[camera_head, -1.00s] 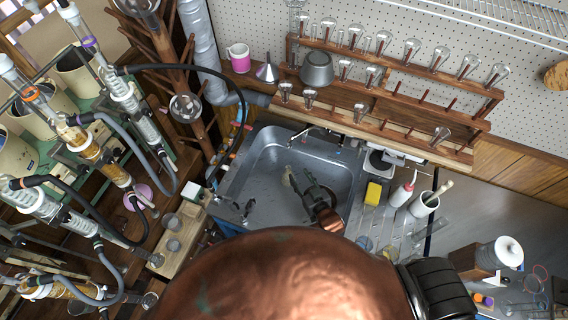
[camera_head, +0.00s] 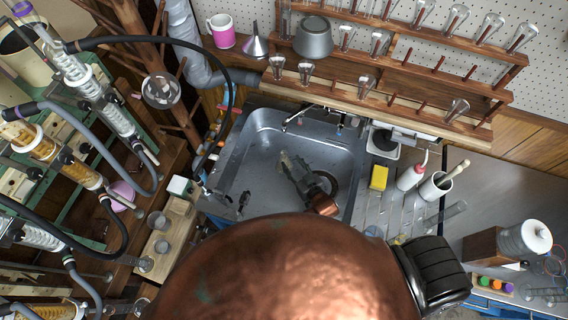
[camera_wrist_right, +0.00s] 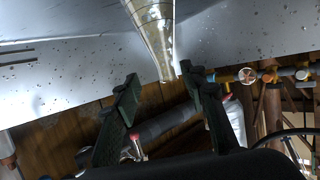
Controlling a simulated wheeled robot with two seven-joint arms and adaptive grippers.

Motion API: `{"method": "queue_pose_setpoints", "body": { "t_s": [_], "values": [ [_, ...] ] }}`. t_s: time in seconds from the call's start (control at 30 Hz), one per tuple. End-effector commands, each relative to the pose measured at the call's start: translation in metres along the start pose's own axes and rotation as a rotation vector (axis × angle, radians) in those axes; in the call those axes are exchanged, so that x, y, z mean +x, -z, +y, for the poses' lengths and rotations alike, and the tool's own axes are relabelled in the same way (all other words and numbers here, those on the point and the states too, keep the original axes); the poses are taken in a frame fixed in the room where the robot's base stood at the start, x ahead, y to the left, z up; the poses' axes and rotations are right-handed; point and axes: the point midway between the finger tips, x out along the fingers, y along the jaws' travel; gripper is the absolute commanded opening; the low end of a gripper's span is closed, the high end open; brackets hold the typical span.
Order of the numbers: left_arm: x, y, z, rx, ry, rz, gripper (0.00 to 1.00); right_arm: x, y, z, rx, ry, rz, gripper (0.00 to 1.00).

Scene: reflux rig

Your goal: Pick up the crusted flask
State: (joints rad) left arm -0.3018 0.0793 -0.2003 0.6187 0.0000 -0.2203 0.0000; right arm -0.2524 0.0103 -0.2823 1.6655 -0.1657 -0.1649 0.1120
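A tapered clear glass piece with a brownish tint (camera_wrist_right: 155,35), likely the crusted flask, shows at the top of the right wrist view. Its narrow end points down to between my fingertips; I cannot tell whether they touch it. My right gripper (camera_wrist_right: 159,77) is open, with its two dark green fingers apart. In the head view my right gripper (camera_head: 288,163) is over the sink basin (camera_head: 260,135). I cannot make out the flask there. My left gripper is not in view.
Wooden racks of glassware (camera_head: 400,65) stand behind the sink. A yellow sponge (camera_head: 379,177), a wash bottle (camera_head: 411,175) and a white mortar (camera_head: 436,186) stand right of it. Glass columns and hoses (camera_head: 90,95) crowd the left. A pink-and-white mug (camera_head: 222,31) stands at the back.

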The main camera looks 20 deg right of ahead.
Motion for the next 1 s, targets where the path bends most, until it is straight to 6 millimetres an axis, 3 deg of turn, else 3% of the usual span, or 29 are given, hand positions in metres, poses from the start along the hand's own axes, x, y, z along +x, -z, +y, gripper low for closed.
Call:
{"method": "queue_pose_setpoints", "body": {
  "t_s": [0.5,0.8,1.0],
  "values": [
    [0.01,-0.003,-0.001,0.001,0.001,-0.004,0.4,0.062,0.008,-0.008,0.001,0.0,0.0,0.39],
    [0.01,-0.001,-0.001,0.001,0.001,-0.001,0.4,0.065,0.009,-0.007,0.001,-0.001,0.001,0.38],
    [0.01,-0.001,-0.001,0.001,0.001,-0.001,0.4,0.065,0.009,-0.007,0.001,-0.001,0.001,0.25]
  ]
}}
